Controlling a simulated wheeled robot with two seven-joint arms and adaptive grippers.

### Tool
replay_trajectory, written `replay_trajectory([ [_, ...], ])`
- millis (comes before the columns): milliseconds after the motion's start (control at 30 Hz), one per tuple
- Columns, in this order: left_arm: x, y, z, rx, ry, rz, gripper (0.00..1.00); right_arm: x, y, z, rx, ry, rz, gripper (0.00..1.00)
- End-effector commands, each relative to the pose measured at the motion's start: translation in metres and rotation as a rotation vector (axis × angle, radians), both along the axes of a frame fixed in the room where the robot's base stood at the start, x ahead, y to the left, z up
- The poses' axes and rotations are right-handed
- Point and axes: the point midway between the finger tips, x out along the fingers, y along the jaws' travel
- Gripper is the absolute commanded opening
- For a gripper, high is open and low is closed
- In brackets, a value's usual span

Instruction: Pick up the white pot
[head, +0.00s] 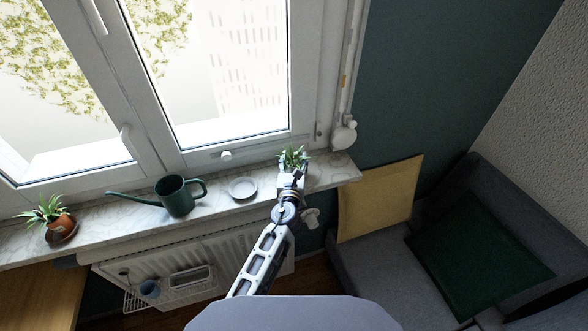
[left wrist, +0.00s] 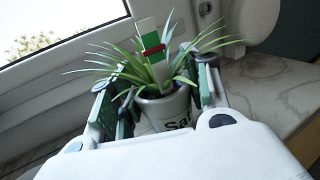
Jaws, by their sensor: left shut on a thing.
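The white pot (left wrist: 166,108) holds a spiky green plant and a tag with green, white and red on it; dark lettering shows on its front. In the head view only its plant (head: 293,157) shows clearly, at the right part of the windowsill, with the pot mostly hidden by my gripper. My left gripper (head: 291,172) reaches up to it from below. In the left wrist view its fingers (left wrist: 160,103) are on both sides of the pot, shut on it. I cannot tell whether the pot touches the sill. My right gripper is in neither view.
The marble windowsill (head: 328,171) also holds a white saucer (head: 243,187), a dark green watering can (head: 177,196) and a terracotta-potted plant (head: 59,225). The window stands behind. A radiator (head: 200,262) with a rack is below. A sofa (head: 372,266) with cushions is at right.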

Motion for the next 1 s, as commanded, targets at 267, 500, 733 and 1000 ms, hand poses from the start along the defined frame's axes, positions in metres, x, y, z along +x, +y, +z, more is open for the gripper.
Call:
replay_trajectory([
  [267,0.0,0.0,0.001,0.0,-0.002,0.0,0.16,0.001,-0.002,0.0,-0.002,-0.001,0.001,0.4],
  [500,0.0,0.0,0.005,0.0,-0.002,0.0,0.16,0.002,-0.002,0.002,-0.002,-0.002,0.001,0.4],
  [733,0.0,0.0,0.021,-0.001,-0.003,0.0,0.16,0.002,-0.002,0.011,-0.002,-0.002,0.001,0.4],
  [1000,0.0,0.0,0.055,0.0,-0.004,0.0,0.16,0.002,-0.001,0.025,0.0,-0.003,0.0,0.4],
])
